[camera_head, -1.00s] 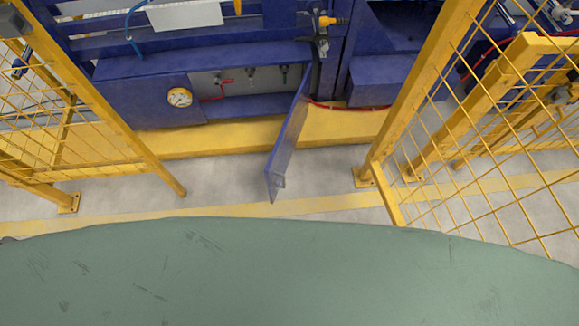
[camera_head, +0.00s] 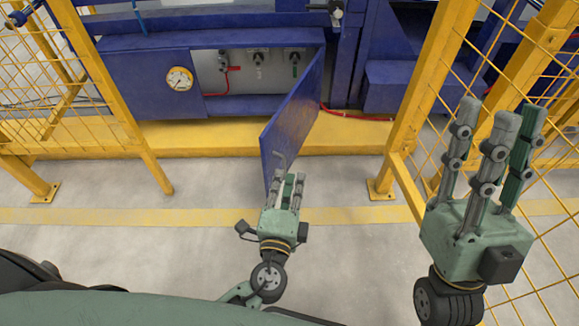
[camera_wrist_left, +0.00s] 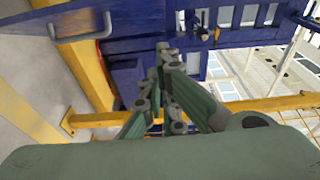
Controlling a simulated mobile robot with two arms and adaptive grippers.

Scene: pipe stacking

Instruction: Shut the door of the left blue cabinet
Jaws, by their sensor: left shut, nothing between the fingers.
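The left blue cabinet (camera_head: 130,79) stands low at the back in the head view. Its door (camera_head: 296,110) is a blue panel hinged on the right side of the opening. It stands wide open, swung out towards me. My left gripper (camera_head: 285,180) is shut and empty, fingers pointing away from me at the door's near lower end. I cannot tell whether it touches the door.
Inside the opening are valves (camera_head: 259,62) and a red handle; a round gauge (camera_head: 179,79) is on the cabinet's left panel. Yellow mesh fences (camera_head: 447,95) stand on both sides, the right one close behind my right gripper. The floor (camera_head: 130,236) before the cabinet is clear.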

